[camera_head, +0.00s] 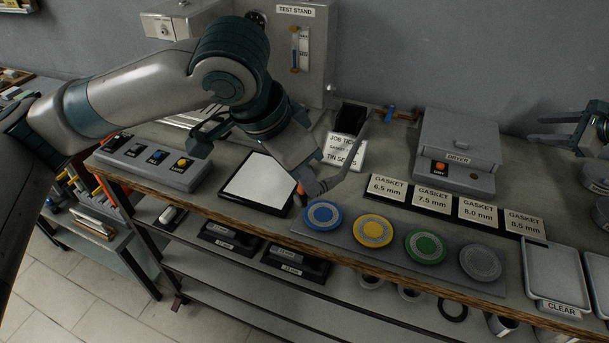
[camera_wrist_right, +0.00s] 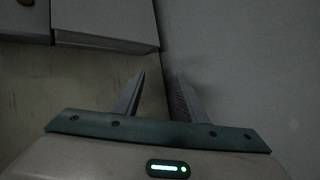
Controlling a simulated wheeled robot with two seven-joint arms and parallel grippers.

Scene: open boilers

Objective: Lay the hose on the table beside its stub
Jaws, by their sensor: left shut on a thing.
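My left gripper (camera_head: 314,187) is low over the front part of the table, at the right edge of the white pad. It is shut on the hose (camera_head: 353,164), a thin grey bent line that runs from the fingertips up and back to the right, past the job ticket. The exact grip is small and partly hidden by the wrist. A small orange and blue fitting (camera_head: 401,114) sits at the back of the table, near the hose's far end; I cannot tell if it is the stub. My right gripper (camera_head: 541,129) is open and empty; its parted fingers show in the right wrist view (camera_wrist_right: 158,85).
The table (camera_head: 235,150) holds a button box (camera_head: 150,163), a white pad (camera_head: 262,180), a dryer (camera_head: 457,150), gasket labels (camera_head: 432,196) and several coloured discs (camera_head: 373,230) along the front edge. A clear tray (camera_head: 556,262) is at the right. The test stand (camera_head: 296,50) rises behind.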

